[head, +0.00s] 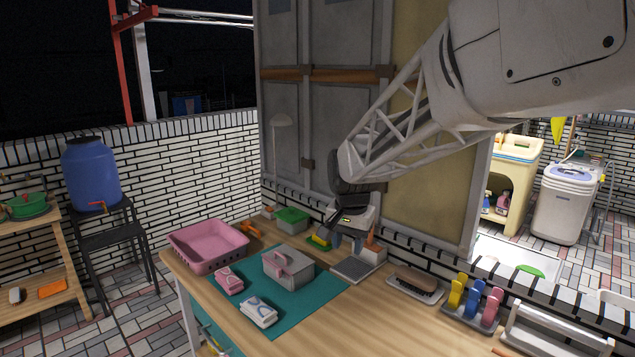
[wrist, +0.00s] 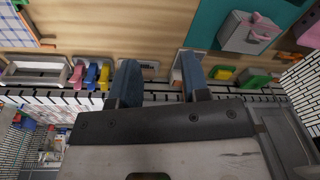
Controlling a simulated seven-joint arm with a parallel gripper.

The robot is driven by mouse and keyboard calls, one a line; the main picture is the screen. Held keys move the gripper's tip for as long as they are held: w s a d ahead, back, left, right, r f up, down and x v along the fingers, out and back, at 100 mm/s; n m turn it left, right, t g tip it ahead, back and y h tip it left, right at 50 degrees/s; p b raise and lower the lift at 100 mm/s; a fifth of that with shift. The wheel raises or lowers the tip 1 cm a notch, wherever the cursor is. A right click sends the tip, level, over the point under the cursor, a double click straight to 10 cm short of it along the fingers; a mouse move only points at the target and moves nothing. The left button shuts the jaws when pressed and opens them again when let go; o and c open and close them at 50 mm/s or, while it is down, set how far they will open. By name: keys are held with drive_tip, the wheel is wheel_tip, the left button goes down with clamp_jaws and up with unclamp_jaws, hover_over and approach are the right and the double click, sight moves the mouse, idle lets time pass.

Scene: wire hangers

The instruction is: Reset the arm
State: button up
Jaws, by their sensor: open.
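My gripper (head: 345,238) hangs from the arm over the back edge of the wooden table, by the wall, in the head view. It is behind and to the right of a grey box with a pink item on it (head: 288,265). In the wrist view my gripper (wrist: 158,64) shows two blue fingers spread apart with nothing between them. Table items lie beyond the fingers. The exact height of the fingertips above the table is hard to tell.
The wooden table (head: 395,312) carries a teal mat (head: 240,310), a pink basket (head: 208,246), a green-lidded container (head: 292,220), a brush on a tray (head: 416,282), and yellow, blue and pink clips (head: 472,300). A low brick wall (head: 420,262) runs close behind the gripper.

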drive_tip(key=s+d+n, duration=0.2)
drive_tip(key=s+d, duration=0.3)
drive_tip(key=s, duration=1.1)
drive_tip(key=s+d+f+n+t, duration=0.1)
drive_tip(key=s+d, duration=0.5)
drive_tip(key=s, duration=1.1)
drive_tip(key=shift+d+f+n, duration=0.2)
drive_tip(key=shift+d+n, duration=0.1)
drive_tip(key=shift+n, duration=0.5)
